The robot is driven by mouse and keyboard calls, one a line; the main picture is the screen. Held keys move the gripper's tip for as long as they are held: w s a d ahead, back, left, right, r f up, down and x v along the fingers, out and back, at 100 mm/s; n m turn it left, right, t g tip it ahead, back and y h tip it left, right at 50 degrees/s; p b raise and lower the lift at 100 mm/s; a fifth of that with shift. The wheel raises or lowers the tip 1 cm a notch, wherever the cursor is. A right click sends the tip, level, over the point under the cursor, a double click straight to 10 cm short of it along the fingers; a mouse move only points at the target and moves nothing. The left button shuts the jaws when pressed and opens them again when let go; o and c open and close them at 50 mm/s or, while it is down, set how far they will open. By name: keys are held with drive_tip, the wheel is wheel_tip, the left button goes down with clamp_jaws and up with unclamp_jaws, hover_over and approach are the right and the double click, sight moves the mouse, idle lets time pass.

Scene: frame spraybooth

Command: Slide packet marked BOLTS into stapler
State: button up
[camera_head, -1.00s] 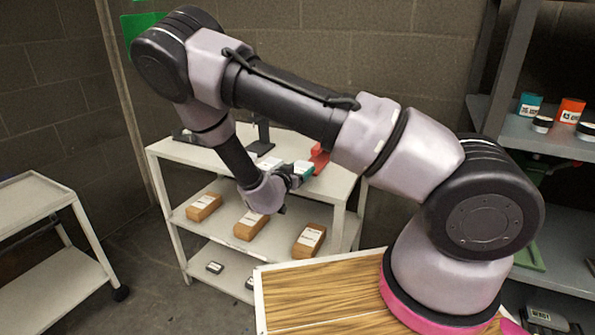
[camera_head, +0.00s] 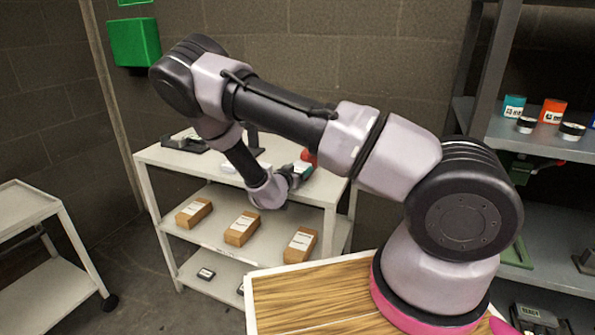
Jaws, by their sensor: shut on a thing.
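My gripper (camera_head: 292,178) is over the front right of the top shelf of a white rack (camera_head: 160,156), partly hidden by my own wrist. A black upright device (camera_head: 253,139) stands farther back on the same shelf. Pale flat items (camera_head: 228,166) lie left of my gripper. No BOLTS lettering is legible.
Several brown labelled boxes (camera_head: 241,229) sit on the middle shelf, with small dark items (camera_head: 206,274) below. A dark flat item (camera_head: 185,141) lies at the top shelf's back left. A white cart (camera_head: 25,205) stands left; a grey shelf unit (camera_head: 560,145) stands right.

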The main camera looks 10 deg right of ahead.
drive_tip(key=o, duration=1.3)
